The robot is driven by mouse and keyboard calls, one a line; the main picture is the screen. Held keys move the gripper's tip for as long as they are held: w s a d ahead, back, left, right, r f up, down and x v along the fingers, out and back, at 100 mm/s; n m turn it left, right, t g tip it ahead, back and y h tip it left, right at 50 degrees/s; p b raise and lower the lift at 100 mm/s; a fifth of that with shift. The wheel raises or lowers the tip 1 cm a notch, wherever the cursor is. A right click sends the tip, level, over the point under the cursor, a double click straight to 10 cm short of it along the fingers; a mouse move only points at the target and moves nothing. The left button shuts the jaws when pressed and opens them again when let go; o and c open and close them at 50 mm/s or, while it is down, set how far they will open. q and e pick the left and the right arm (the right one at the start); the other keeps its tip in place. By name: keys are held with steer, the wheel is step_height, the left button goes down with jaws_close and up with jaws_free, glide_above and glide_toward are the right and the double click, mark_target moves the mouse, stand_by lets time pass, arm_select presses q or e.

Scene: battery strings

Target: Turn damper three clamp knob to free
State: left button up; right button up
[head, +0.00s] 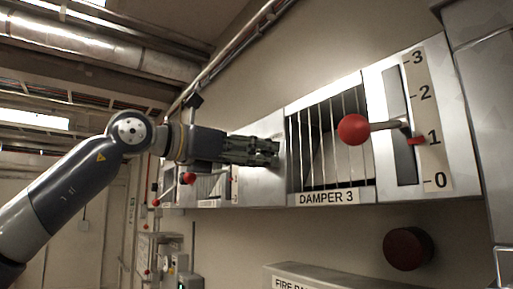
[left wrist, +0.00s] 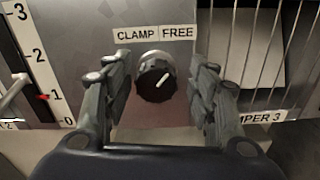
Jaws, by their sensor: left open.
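The damper three clamp knob (left wrist: 155,80) is a round black knob on a grey panel in the left wrist view. Its white mark slants up and right, toward the FREE label (left wrist: 177,33); the CLAMP label (left wrist: 136,35) is to the left of it. My left gripper (left wrist: 161,72) is open, one finger on each side of the knob; I cannot tell whether they touch it. In the head view the left gripper (head: 272,152) is at the panel left of the DAMPER 3 grille (head: 326,150), and the knob is hidden there. My right gripper is not in view.
A lever with a red ball (head: 353,129) sticks out right of the grille, beside a 0 to 3 scale (head: 429,120), its red pointer near 1. A dark red round button (head: 408,248) is below. Another damper unit (head: 212,186) stands farther left.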

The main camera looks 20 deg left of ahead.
arm_select(q)
steer(key=shift+w+f, duration=0.1)
steer(key=shift+w, duration=0.2)
steer(key=shift+w+a, duration=0.1)
steer(key=shift+c, duration=0.9)
steer(key=shift+s, duration=0.3)
steer(key=c, duration=0.9)
steer(key=shift+c, duration=0.2)
steer(key=shift+m, duration=0.5)
steer(key=o, duration=1)
steer(key=shift+o, duration=0.2)
steer(key=shift+a, duration=0.1)
steer(key=shift+o, duration=0.4)
steer(key=shift+s+a, duration=0.1)
steer(key=shift+s, duration=0.1)
steer(key=v, duration=1.1)
steer(key=shift+s, duration=0.15)
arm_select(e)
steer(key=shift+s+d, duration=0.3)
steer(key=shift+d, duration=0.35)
